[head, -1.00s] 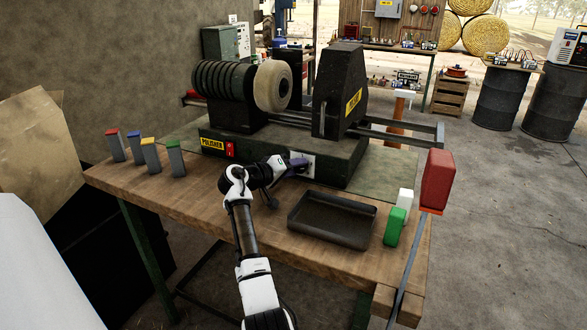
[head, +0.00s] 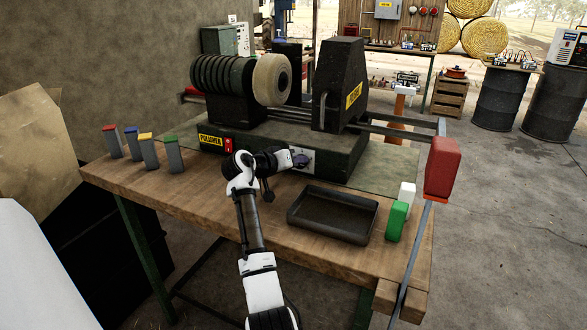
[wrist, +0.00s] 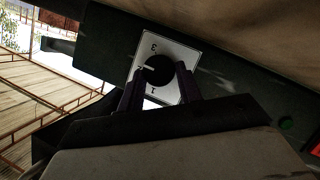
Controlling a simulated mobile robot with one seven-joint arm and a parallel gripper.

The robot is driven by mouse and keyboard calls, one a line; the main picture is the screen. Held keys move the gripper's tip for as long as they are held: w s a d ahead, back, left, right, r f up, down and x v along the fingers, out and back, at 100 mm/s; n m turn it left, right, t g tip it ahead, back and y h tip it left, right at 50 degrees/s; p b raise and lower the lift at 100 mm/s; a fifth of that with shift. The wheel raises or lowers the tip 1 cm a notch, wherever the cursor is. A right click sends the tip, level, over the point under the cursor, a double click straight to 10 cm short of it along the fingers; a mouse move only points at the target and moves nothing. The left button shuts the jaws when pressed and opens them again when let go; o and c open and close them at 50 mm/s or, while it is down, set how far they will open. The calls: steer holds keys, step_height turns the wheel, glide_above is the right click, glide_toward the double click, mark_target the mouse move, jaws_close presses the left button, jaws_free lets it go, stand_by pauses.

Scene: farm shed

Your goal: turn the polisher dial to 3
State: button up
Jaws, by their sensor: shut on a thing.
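The polisher (head: 275,160) is a dark green machine on the wooden bench, with a yellow label and a red switch (head: 228,145) on its front. Its dial is a round black knob (wrist: 158,71) on a pale square plate (wrist: 181,54). In the wrist view, a 3 shows near the plate's top and a 1 near its bottom. A light mark at the knob's left side seems to lie between them. My gripper (head: 299,160) is at the polisher's front. Its dark fingers (wrist: 160,86) are shut on the knob, one on each side. In the head view, my gripper hides the knob.
A shallow dark tray (head: 333,236) lies on the bench (head: 270,245) just right of my gripper. Several colour-topped blocks (head: 150,150) stand at left.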

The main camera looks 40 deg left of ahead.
steer(key=m+y+b, duration=0.1)
steer(key=m+g+y+b, duration=0.1)
steer(key=m, duration=0.1)
steer(key=shift+d, duration=0.25)
steer(key=shift+w+d+r+m+g+y+b, duration=0.1)
steer(key=shift+d+m+g+y+b, duration=0.1)
steer(key=shift+m+y+b, duration=0.5)
steer(key=shift+d+m+g+y+b, duration=0.15)
steer(key=shift+m+y+b, duration=0.25)
steer(key=shift+m+y, duration=0.5)
steer(key=o, duration=1)
steer(key=b+v, duration=0.2)
steer(key=v, duration=1.2)
steer(key=shift+w+r, duration=0.1)
